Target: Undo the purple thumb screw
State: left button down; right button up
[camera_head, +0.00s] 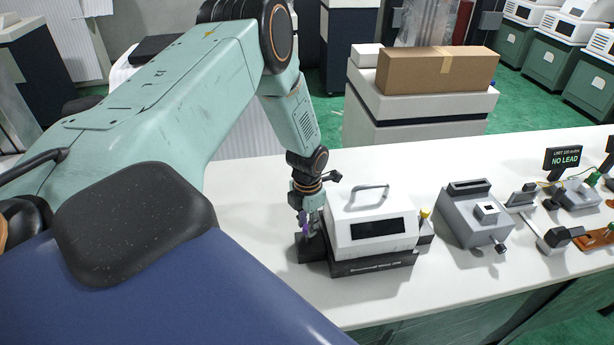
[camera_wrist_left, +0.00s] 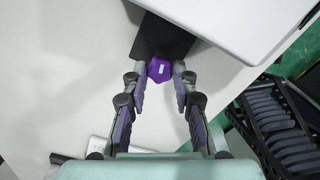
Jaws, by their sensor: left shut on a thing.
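The purple thumb screw (camera_wrist_left: 160,69) sits on a dark plate (camera_wrist_left: 166,36) beside the white machine (camera_wrist_left: 225,20) in the left wrist view. My left gripper (camera_wrist_left: 160,75) has its fingertips on either side of the screw and is shut on it. In the head view my left gripper (camera_head: 308,222) points down at the left side of the white machine (camera_head: 368,222), which has a top handle and a dark front panel. The screw is mostly hidden there behind the fingers. My right gripper is not in view.
A grey device (camera_head: 473,217) and smaller fixtures stand to the right on the white table (camera_head: 270,180). A "NO LEAD" sign (camera_head: 563,159) is at the far right. A cardboard box (camera_head: 437,70) rests on a cabinet behind. The table front is clear.

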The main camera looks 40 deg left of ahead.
pick_arm(q)
jog(key=shift+s+d+f+n, duration=0.1)
jog(key=shift+s+n, duration=0.05)
jog(key=shift+n, duration=0.75)
jog(key=c, duration=1.5)
grip_release()
jog(key=o, duration=0.4)
jog(key=shift+w, duration=0.2)
jog(key=shift+o, duration=0.2)
